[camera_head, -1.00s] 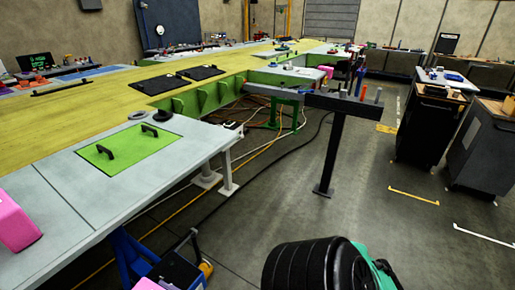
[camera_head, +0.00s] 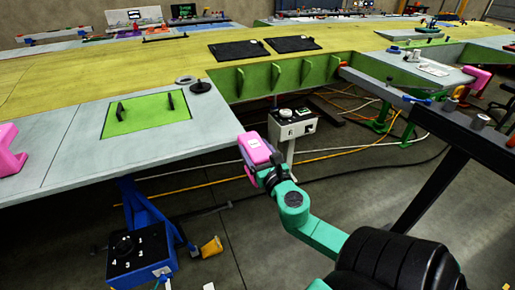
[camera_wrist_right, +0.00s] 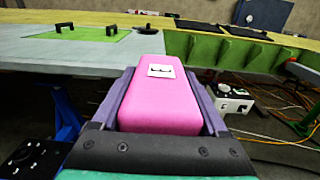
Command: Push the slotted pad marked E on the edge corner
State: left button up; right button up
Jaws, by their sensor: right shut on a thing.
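The pink slotted pad (camera_head: 254,146) is held in my right gripper (camera_head: 258,160), at the near right corner of the grey panel (camera_head: 75,155). In the right wrist view the pad (camera_wrist_right: 160,105) lies between both jaws, its white label with a dark E-like mark (camera_wrist_right: 161,71) turned sideways. Its far end points toward the panel edge. The slot is hidden, and I cannot tell whether the pad touches the corner. My left gripper is not in view.
Another pink pad (camera_head: 10,152) sits on the panel edge at far left. A white control box (camera_head: 291,124) on a post stands right of the pad. A blue stand with a black dial box (camera_head: 140,252) is below the panel. A dark rail (camera_head: 450,122) is at right.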

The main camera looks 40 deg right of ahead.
aim_at(245, 134)
jog(key=shift+w+a+r, duration=0.15)
jog(key=shift+w+r, duration=0.1)
jog(key=shift+r, duration=0.05)
jog(key=shift+w+a, duration=0.1)
jog(key=shift+w, duration=0.2)
jog(key=x, duration=0.4)
jog(key=shift+s+d+f, duration=0.15)
jog(key=shift+d, duration=0.2)
jog(key=shift+w, duration=0.7)
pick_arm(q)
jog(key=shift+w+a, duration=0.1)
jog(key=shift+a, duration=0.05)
pick_arm(e)
jog(key=shift+s+d, duration=0.1)
pick_arm(q)
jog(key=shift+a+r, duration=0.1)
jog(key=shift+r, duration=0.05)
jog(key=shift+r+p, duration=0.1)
jog(key=shift+p, duration=0.25)
